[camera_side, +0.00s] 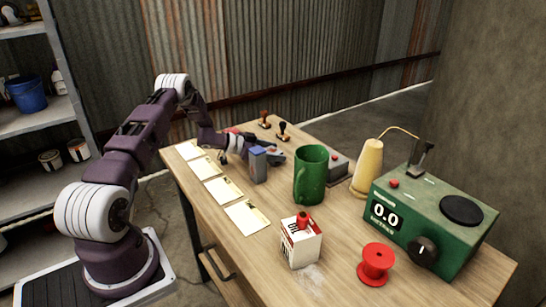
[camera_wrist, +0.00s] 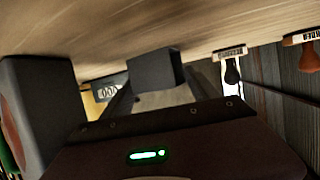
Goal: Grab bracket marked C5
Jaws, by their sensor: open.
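My gripper (camera_side: 268,152) is low over the far left part of the table, beside an upright blue-grey block (camera_side: 258,168). In the wrist view my gripper (camera_wrist: 162,92) is open, and the table appears at the top. A dark block (camera_wrist: 156,66) shows ahead between the fingers, apparently on the table; I cannot tell whether it touches them. A large grey block (camera_wrist: 38,105) is close at the left edge of the wrist view. No C5 mark is readable, so I cannot tell which thing is the marked bracket.
A green mug (camera_side: 311,175) stands right of my gripper. Two stamps (camera_side: 264,120) (camera_side: 283,131) stand behind it. Several cards (camera_side: 222,189) line the left edge. A yellow bottle (camera_side: 368,168), green scale (camera_side: 435,222), red spool (camera_side: 376,264) and white box (camera_side: 300,244) stand to the right and front.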

